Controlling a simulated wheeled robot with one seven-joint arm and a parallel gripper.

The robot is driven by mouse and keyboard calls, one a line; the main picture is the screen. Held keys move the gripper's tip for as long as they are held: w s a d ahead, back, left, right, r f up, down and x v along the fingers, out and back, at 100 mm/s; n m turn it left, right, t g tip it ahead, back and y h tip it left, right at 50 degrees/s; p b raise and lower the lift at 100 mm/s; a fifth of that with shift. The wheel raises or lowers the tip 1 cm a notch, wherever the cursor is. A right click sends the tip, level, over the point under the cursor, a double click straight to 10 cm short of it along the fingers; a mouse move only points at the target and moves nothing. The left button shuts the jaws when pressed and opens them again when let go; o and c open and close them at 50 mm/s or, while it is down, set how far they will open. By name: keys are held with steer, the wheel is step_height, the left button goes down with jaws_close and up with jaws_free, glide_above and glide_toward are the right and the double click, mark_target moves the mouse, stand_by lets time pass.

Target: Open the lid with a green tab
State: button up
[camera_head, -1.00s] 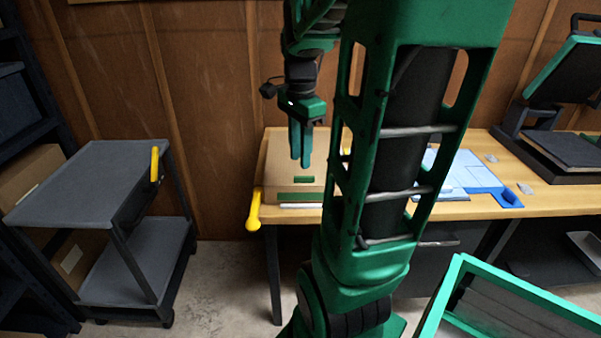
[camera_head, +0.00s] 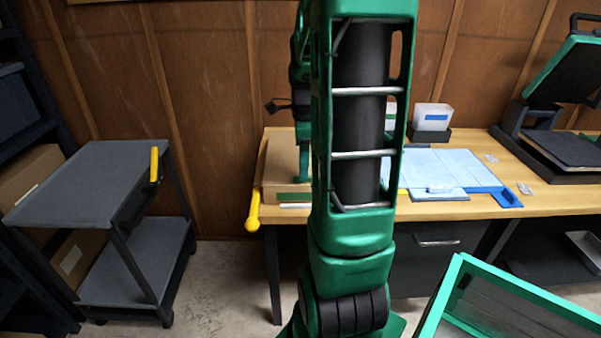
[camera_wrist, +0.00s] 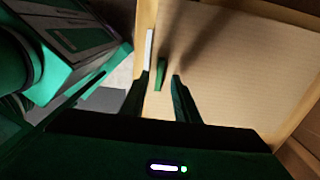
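A cardboard box (camera_head: 280,165) with a flat lid lies on the left end of the wooden table. In the wrist view its brown surface (camera_wrist: 240,65) fills the right side. A small green tab (camera_wrist: 161,76) stands out near its edge, beside a white strip (camera_wrist: 149,46). My gripper (camera_wrist: 160,75) is open, with one dark finger on each side of the tab in the picture; I cannot tell whether they touch it. In the head view my gripper is low over the box and mostly hidden behind my arm.
A yellow handle (camera_head: 253,212) sticks out at the table's left end. Blue-and-white sheets (camera_head: 445,170) and a small white container (camera_head: 432,117) are to the right. A grey cart (camera_head: 95,180) stands at left, with clear floor between it and the table.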

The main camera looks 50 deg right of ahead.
steer(key=shift+f, duration=1.25)
steer(key=shift+c, duration=0.7)
jaws_close()
